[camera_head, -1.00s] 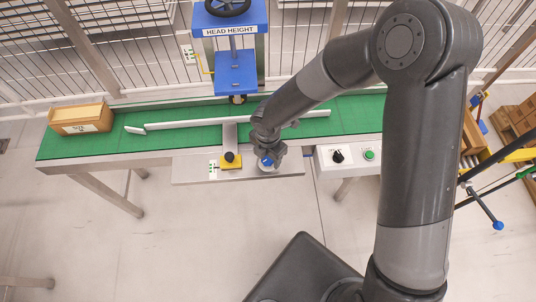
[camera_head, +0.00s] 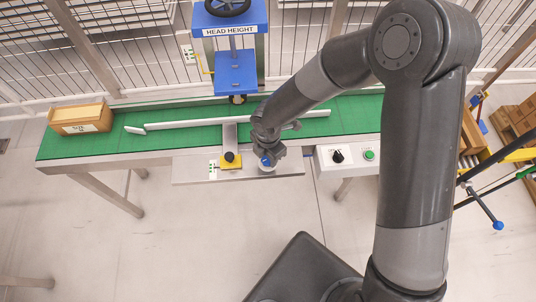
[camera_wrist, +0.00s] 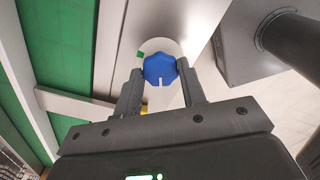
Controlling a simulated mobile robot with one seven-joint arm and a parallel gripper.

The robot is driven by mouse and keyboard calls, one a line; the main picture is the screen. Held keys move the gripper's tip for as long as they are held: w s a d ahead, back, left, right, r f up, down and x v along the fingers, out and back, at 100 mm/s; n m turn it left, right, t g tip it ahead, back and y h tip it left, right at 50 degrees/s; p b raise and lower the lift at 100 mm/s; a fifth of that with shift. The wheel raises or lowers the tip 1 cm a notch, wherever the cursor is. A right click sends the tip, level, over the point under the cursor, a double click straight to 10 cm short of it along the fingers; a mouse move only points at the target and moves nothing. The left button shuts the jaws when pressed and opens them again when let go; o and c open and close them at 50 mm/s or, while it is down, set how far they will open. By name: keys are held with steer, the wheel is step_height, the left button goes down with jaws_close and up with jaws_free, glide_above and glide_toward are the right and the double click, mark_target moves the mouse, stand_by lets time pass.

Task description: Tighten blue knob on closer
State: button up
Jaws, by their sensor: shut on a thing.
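The blue knob (camera_wrist: 160,69) shows between my two fingertips in the wrist view, with a white line on its face. It sits on a pale round base (camera_wrist: 158,47) at the front plate of the conveyor. My gripper (camera_wrist: 161,78) is shut on the knob, one finger on each side. In the head view the knob (camera_head: 266,161) shows as a small blue spot, partly hidden by my gripper (camera_head: 268,158). The blue closer head (camera_head: 236,72) with its HEAD HEIGHT label stands behind the green belt.
The green conveyor belt (camera_head: 95,146) carries a box (camera_head: 80,118) at the left and a white guide rail (camera_head: 190,123). A yellow-based button (camera_head: 231,161) is left of my gripper.

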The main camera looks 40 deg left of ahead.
steer(key=m, duration=1.1)
steer(key=shift+s+m, duration=0.1)
steer(key=shift+m, duration=0.2)
steer(key=m, duration=1.1)
stand_by(0.3)
steer(key=o, duration=1)
step_height(320, 180, up, 11)
